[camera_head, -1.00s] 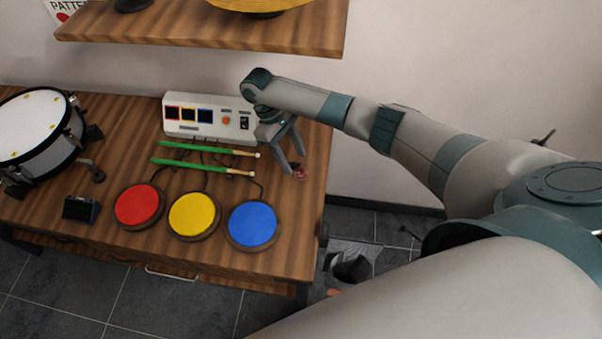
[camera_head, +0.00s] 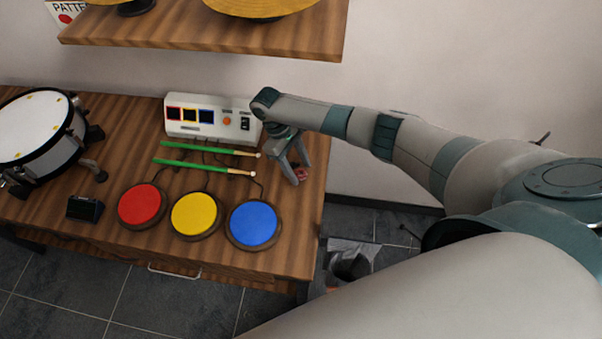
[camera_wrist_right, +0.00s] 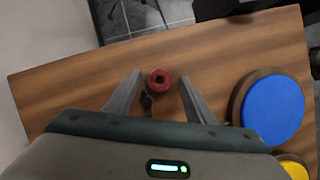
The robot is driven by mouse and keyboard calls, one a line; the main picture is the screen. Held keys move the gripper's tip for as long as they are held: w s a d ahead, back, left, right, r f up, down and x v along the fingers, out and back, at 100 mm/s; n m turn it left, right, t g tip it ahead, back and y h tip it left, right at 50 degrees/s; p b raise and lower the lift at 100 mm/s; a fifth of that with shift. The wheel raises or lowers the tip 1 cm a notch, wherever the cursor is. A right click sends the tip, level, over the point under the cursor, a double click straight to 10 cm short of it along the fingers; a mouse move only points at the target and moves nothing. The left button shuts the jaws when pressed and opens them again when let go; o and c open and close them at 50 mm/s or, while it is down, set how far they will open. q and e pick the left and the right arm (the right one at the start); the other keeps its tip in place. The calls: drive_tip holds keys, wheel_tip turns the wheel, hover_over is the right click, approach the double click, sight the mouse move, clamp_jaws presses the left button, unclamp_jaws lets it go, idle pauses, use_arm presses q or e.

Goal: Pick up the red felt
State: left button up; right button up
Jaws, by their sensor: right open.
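The red felt (camera_wrist_right: 160,79) is a small red ring with a dark centre hole on the wooden table. In the right wrist view it sits between and just beyond the fingertips of my open right gripper (camera_wrist_right: 160,78). A small dark piece (camera_wrist_right: 147,102) lies close beside it, inside the jaws. In the head view the red felt (camera_head: 301,174) shows near the table's right edge, by the fingertips of my right gripper (camera_head: 297,176), which points down. I cannot tell whether the fingers touch the felt. My left gripper does not show.
Blue (camera_head: 253,223), yellow (camera_head: 195,214) and red (camera_head: 141,205) pads lie along the table (camera_head: 120,255). Two green drumsticks (camera_head: 205,168) lie behind them. A white control box (camera_head: 210,119) stands at the back, a drum (camera_head: 38,130) at left. A shelf (camera_head: 210,35) hangs above.

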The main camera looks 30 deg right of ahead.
sight(299, 173)
drive_tip(key=c, duration=1.1)
drive_tip(key=shift+r, duration=0.1)
drive_tip(key=shift+r, duration=0.5)
drive_tip(key=r, duration=0.2)
drive_tip(key=r+b, duration=0.1)
drive_tip(key=shift+s+a+r, duration=0.1)
drive_tip(key=shift+s+a, duration=0.05)
drive_tip(key=shift+s, duration=0.15)
drive_tip(key=s+a+r+p, duration=0.1)
drive_tip(key=s+a+r, duration=0.3)
drive_tip(key=s, duration=0.6)
wheel_tip(299, 173, up, 3)
drive_tip(key=shift+f, duration=0.15)
